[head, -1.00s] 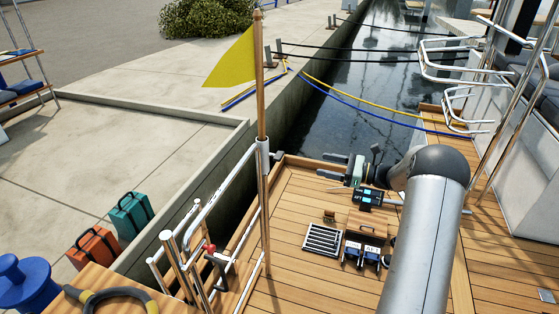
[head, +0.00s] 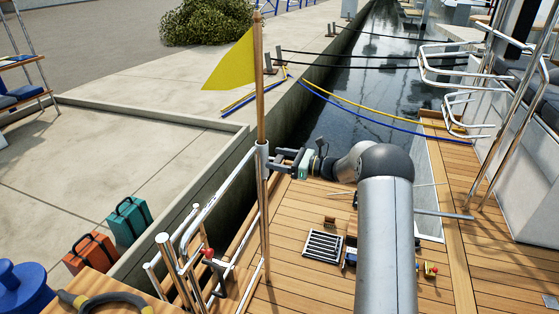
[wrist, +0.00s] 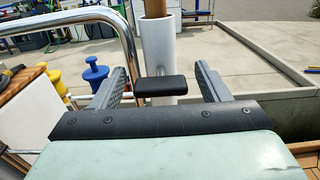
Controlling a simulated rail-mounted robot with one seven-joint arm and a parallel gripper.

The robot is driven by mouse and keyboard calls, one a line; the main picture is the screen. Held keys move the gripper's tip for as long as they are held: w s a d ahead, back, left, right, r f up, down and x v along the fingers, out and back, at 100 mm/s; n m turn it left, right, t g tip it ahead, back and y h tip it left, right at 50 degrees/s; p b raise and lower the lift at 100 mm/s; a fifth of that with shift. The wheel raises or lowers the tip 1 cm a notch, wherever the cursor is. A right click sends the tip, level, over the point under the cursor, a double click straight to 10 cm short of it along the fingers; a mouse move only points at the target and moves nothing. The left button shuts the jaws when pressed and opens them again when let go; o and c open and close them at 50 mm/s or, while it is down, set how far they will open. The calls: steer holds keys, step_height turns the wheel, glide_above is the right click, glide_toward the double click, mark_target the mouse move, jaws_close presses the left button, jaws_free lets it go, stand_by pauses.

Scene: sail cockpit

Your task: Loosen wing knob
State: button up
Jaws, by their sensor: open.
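The wing knob (wrist: 158,87) is a flat dark block in the wrist view. It sticks out on a short stem from the white tube socket (wrist: 158,50) that holds the wooden flagstaff (head: 261,90). My gripper (wrist: 160,76) is open, with one grey finger to the left of the knob and one to the right. There is a gap on both sides, and neither finger appears to touch it. In the head view my gripper (head: 276,161) is level with the white socket (head: 262,155) at the rail. The knob cannot be made out there.
A yellow flag (head: 233,62) hangs from the staff. A bent steel rail (wrist: 105,25) passes close to the left finger. Below are a wooden deck (head: 310,205), a dark grate (head: 323,246) and small deck items. Suitcases (head: 128,221) stand on the quay.

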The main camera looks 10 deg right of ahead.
steer(key=c, duration=1)
